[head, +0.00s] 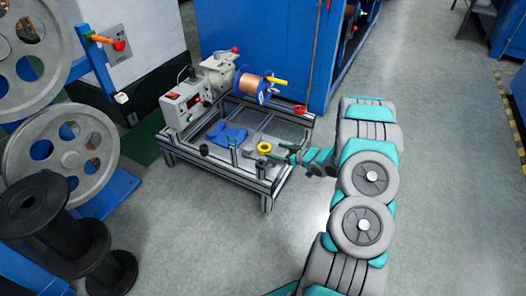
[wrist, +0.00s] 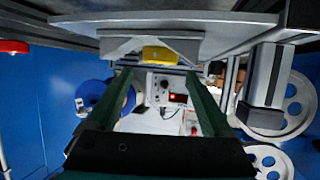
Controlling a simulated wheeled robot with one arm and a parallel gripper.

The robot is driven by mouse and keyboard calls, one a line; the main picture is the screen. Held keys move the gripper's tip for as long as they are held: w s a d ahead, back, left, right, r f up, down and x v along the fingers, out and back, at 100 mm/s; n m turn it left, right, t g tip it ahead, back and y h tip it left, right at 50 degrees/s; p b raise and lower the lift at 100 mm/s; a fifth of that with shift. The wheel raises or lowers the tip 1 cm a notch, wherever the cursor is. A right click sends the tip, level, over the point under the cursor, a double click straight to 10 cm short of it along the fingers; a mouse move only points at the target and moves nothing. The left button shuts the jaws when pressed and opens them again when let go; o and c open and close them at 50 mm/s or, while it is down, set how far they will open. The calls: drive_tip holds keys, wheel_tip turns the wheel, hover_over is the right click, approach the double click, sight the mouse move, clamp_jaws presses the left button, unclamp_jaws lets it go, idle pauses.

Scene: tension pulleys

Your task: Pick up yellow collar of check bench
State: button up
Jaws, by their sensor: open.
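The yellow collar (head: 264,147) is a small ring on the right part of the check bench (head: 222,172), near the front. In the wrist view a yellow piece (wrist: 160,54), apparently the collar, shows at the top centre, around the level of the fingertips. My gripper (head: 278,154) reaches in from the right with its tips close to the collar. In the wrist view its two dark green fingers (wrist: 160,75) are spread apart with nothing clamped between them. I cannot tell whether a finger touches the collar.
The bench carries a control box (head: 187,104), a copper wire spool (head: 254,87), a blue block (head: 227,134) and short posts. A red knob (head: 299,109) sits at its right corner. Large pulleys (head: 62,155) stand left, a blue cabinet (head: 252,45) behind. Floor (head: 445,180) is free at right.

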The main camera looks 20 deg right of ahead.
sight(261, 147)
drive_tip(key=x, duration=0.6)
drive_tip(key=shift+f, duration=0.25)
drive_tip(key=c, duration=1.1)
drive_tip(key=shift+c, duration=0.2)
drive_tip(key=shift+r, duration=0.1)
